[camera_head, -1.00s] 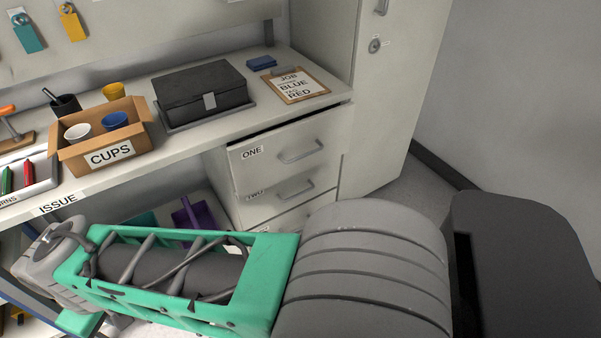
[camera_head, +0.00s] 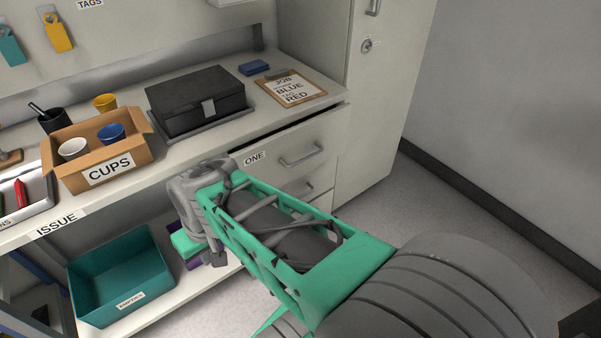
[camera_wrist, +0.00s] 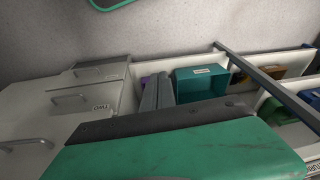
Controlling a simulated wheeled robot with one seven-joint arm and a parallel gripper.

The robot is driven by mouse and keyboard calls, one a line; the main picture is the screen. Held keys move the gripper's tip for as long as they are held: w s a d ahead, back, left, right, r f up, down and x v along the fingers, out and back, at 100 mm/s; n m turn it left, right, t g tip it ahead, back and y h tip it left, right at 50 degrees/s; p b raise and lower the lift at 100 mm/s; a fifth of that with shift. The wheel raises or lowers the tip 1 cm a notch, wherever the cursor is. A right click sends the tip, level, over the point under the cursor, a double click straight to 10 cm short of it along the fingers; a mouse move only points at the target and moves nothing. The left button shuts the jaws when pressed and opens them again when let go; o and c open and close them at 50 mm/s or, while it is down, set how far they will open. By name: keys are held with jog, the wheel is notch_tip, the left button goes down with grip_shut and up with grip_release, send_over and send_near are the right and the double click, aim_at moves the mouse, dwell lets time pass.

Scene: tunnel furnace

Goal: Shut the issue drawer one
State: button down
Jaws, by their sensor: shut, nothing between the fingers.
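Drawer ONE (camera_head: 290,152) is the top drawer under the right end of the issue bench, with a bar handle (camera_head: 302,157). A dark gap shows along its top edge and its front stands a little forward, so it looks partly open. My gripper (camera_head: 214,254) is left of the drawer fronts and below the bench edge, apart from the handle; my arm hides part of the lower drawers. In the wrist view my shut, empty fingers (camera_wrist: 157,92) are beside the drawer stack (camera_wrist: 62,112), which appears at left with several handles.
A teal EMPTIES bin (camera_head: 122,275) sits on the low shelf, with a purple item partly hidden behind my gripper. The bench top (camera_head: 215,133) holds a CUPS box (camera_head: 98,160), a black case (camera_head: 197,100) and a clipboard (camera_head: 292,88). A tall cabinet (camera_head: 375,110) stands right; floor is clear before it.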

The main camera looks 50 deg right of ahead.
jog(key=w+d+f+m+t+y, duration=0.1)
jog(key=w+d+f+m, duration=0.1)
jog(key=d+f+m, duration=0.3)
jog(key=m+t+h+b, duration=0.1)
jog(key=m+t+h, duration=0.4)
jog(key=m+t, duration=0.8)
send_near(275, 170)
jog(key=w, duration=0.2)
jog(key=w+m+g+b, duration=0.1)
jog(key=w, duration=0.1)
jog(key=w+d+g+b, duration=0.1)
jog(key=w, duration=0.1)
jog(key=shift+w+d+m, duration=0.15)
jog(key=shift+w+m, duration=0.1)
jog(key=shift+m, duration=0.05)
